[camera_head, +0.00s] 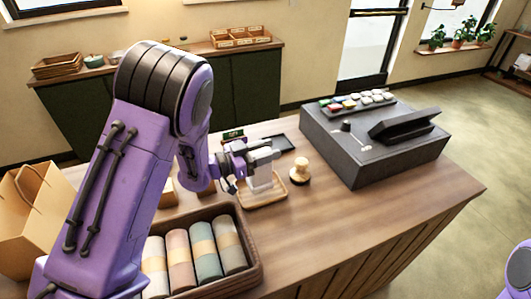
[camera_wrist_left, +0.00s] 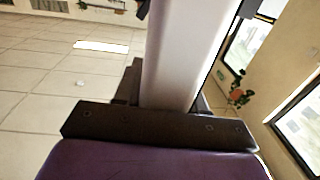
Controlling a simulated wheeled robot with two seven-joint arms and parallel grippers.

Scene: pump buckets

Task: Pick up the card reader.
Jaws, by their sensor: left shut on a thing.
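My left gripper (camera_head: 258,157) is over the middle of the wooden counter and shut on a pale grey-white block. This appears to be the card reader (camera_head: 263,181). It stands roughly upright at a small wooden tray (camera_head: 270,201); I cannot tell whether it touches the tray. In the left wrist view the card reader (camera_wrist_left: 185,55) is a long, pale slab between the dark jaws (camera_wrist_left: 198,8). The jaws and wrist hide part of it in the head view. My right gripper is out of view.
A wooden stamp (camera_head: 299,172) stands just right of the tray. A dark flat tray (camera_head: 279,143) lies behind. A grey register (camera_head: 375,140) fills the right of the counter. A basket of rolled cloths (camera_head: 258,270) is in front, and a paper bag (camera_head: 30,220) at left.

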